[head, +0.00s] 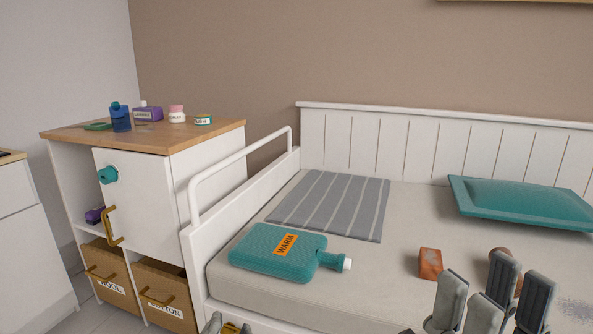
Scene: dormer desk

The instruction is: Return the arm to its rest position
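My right gripper (492,296) rises from the bottom edge at the right, in front of the bed. Its light grey and dark grey fingers stand apart with nothing seen between them, so it looks open. Only a small part of my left gripper (224,327) shows at the bottom edge, left of the middle, by the bed's near corner. Its fingers are mostly cut off, and I cannot tell whether it is open or shut.
A brownish thing (499,254) is partly hidden behind my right fingers. A white guard rail (240,160) separates bed and cabinet (134,195).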

